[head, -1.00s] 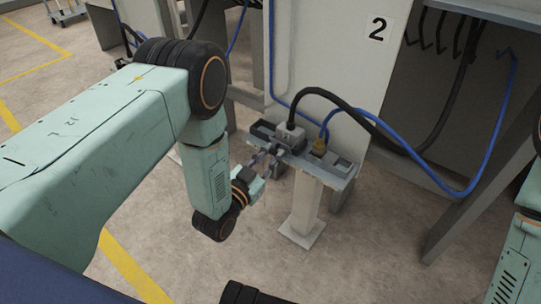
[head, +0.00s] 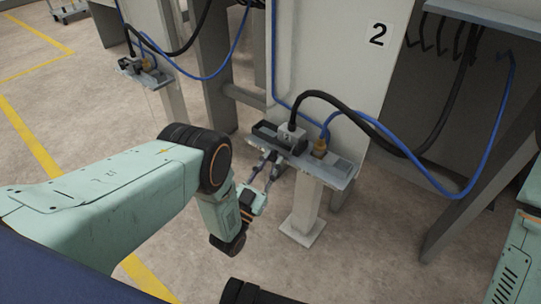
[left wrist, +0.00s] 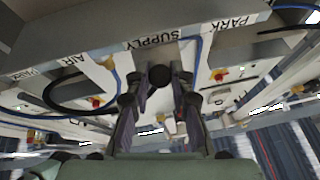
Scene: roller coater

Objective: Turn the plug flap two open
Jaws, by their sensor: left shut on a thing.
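The plug station (head: 342,166) is a grey shelf on a white post in front of the panel marked 2. A grey plug (head: 291,136) with a black cable and a brass fitting (head: 320,148) with a blue hose stand on it. My left gripper (head: 270,158) is at the shelf's front left edge, below the grey plug. In the left wrist view its fingers (left wrist: 158,88) are closed around a dark round knob (left wrist: 158,75), seemingly on the flap of station two. The flap's plate and its angle are hard to make out. My right gripper is not in view.
A similar station (head: 146,71) with a black cable and blue hose stands behind at the left. A dark block (head: 266,131) is at the shelf's left end. Cables loop over the shelf to the right. The floor in front is clear.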

